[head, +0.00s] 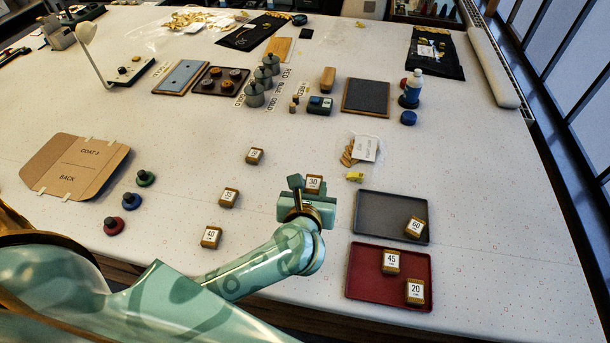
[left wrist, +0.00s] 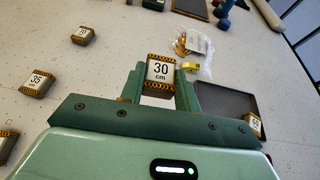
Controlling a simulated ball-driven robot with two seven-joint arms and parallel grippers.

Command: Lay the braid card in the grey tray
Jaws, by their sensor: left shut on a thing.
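My left gripper (head: 313,193) is shut on a braid card marked 30 (head: 314,183). In the left wrist view the 30 cm card (left wrist: 161,71) sits between the two green fingers, its label facing the camera. The gripper is left of the grey tray (head: 375,220), over the white table. The grey tray holds a card marked 60 (head: 415,227) at its right side; the rest of its floor is bare. The tray also shows in the left wrist view (left wrist: 225,100), right of the fingers. My right gripper is out of view.
A red tray (head: 362,270) with cards 45 (head: 390,262) and 20 (head: 415,292) lies in front of the grey tray. Loose cards 35 (head: 229,197), 40 (head: 211,237) and another (head: 254,156) lie to the left. A small yellow item (head: 354,177) lies behind the grey tray.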

